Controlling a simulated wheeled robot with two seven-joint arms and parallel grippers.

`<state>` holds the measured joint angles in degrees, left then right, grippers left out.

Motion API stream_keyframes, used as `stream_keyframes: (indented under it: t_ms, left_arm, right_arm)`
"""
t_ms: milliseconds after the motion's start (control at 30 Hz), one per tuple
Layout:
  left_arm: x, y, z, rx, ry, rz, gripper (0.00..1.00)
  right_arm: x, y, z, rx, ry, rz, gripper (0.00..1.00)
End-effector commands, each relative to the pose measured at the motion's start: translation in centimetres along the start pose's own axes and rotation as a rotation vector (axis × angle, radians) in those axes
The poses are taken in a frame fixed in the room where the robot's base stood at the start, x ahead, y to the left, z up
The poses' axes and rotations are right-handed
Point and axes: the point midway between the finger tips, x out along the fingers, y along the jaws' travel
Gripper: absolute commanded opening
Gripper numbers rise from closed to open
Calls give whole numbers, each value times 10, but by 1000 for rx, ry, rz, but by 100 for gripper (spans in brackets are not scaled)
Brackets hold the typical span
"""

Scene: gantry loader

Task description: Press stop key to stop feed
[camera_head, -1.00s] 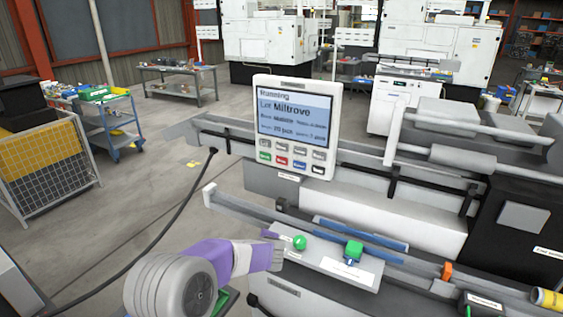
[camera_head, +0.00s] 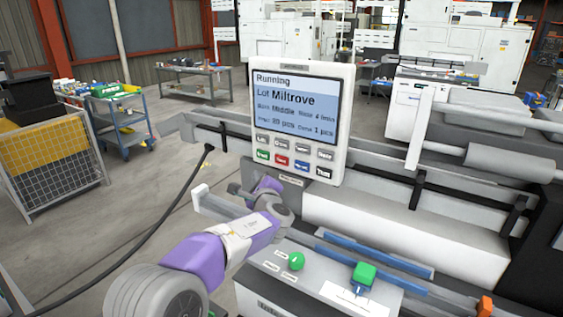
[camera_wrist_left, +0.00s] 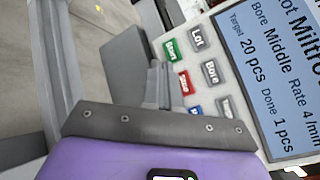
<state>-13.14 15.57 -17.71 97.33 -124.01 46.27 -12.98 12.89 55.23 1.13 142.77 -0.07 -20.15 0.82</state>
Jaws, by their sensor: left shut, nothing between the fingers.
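The control panel (camera_head: 345,110) stands upright, its screen (camera_head: 297,105) reading Running, Lot Miltrove, target 20 pcs, done 1 pcs. The red stop key (camera_head: 281,160) is in the lower key row, between the green start key (camera_head: 262,155) and a blue key (camera_head: 301,165). In the left wrist view the stop key (camera_wrist_left: 184,83) shows just right of the fingers. My left gripper (camera_head: 266,184) is below the panel's lower left part in the head view. Its shut, empty fingers (camera_wrist_left: 160,75) point toward the keys; contact cannot be told. My right gripper is out of view.
A green button (camera_head: 296,261) and a green block (camera_head: 364,274) are on the machine's front ledge, below the panel. Blue rails (camera_head: 375,255) run beside them. A black cable (camera_head: 165,235) hangs at the left. The floor left of the machine has free room.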

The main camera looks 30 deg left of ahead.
Motion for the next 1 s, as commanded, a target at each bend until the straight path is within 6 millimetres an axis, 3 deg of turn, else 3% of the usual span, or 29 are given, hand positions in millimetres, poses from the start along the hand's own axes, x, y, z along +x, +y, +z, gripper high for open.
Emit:
stream_keyframes:
  t_ms: [167, 533, 1000]
  left_arm:
    - [7, -6, -5, 2, 1, 2, 0]
    - [42, -32, -30, 2, 3, 3, 0]
    - [62, -44, -46, 0, 3, 2, 0]
  right_arm:
    - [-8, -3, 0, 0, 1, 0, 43]
    - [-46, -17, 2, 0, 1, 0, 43]
    - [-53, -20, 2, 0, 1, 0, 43]
